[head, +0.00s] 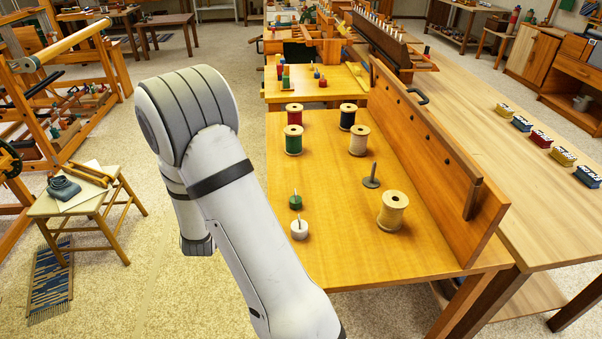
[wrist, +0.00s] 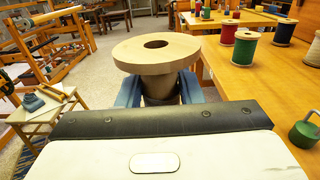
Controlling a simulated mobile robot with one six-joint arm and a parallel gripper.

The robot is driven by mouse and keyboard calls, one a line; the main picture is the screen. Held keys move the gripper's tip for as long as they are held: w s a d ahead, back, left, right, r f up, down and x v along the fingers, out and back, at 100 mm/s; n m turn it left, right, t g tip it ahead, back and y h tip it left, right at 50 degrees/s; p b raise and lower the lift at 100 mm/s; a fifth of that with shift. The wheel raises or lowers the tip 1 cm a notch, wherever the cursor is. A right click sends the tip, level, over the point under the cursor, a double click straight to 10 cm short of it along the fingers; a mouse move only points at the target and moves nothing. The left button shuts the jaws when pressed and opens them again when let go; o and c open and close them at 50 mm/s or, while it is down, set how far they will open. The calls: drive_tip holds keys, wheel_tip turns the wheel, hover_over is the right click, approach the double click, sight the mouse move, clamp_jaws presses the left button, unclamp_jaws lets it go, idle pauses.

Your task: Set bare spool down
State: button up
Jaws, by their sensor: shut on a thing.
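My gripper (wrist: 160,90) is shut on the bare wooden spool (wrist: 156,62), its blue fingers on either side of the core. The spool is upright, its pale top flange and dark centre hole facing the camera. It is beyond the left edge of the orange wooden table (head: 340,262), with floor behind it. In the head view my arm hides the gripper and spool.
A grey-based upright peg (head: 371,181) stands bare between the cream spools. A small green pin-topped piece (head: 295,202) and a white one (head: 299,231) stand nearer the left edge. A tall wooden board (head: 430,160) bounds the right side. The table's front is clear.

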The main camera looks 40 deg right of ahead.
drive_tip(key=s+d+r+m+g+h+b, duration=0.1)
drive_tip(key=d+m+g+h, duration=0.55)
drive_tip(key=d, duration=0.75)
drive_tip(key=s+d+r+m+g+h+b, duration=0.1)
drive_tip(key=s+d+m+g+h, duration=0.15)
drive_tip(key=d+m+g, duration=0.75)
drive_tip(key=shift+w+d+f+n+g, duration=0.1)
drive_tip(key=shift+d+f+n+g, duration=0.3)
drive_tip(key=shift+d+f, duration=0.9)
drive_tip(key=shift+d+f+n+g, duration=0.25)
drive_tip(key=shift+d+f+n, duration=0.2)
drive_tip(key=shift+f, duration=1.7)
drive_tip(key=shift+w+d+f+n+g, duration=0.1)
drive_tip(key=shift+d+f+n+g, duration=0.4)
drive_tip(key=shift+f, duration=1.25)
drive_tip(key=shift+d, duration=0.3)
drive_tip(key=shift+f+b, duration=0.25)
drive_tip(key=shift+b, duration=0.05)
drive_tip(key=o, duration=1)
drive_tip(key=shift+r, duration=0.1)
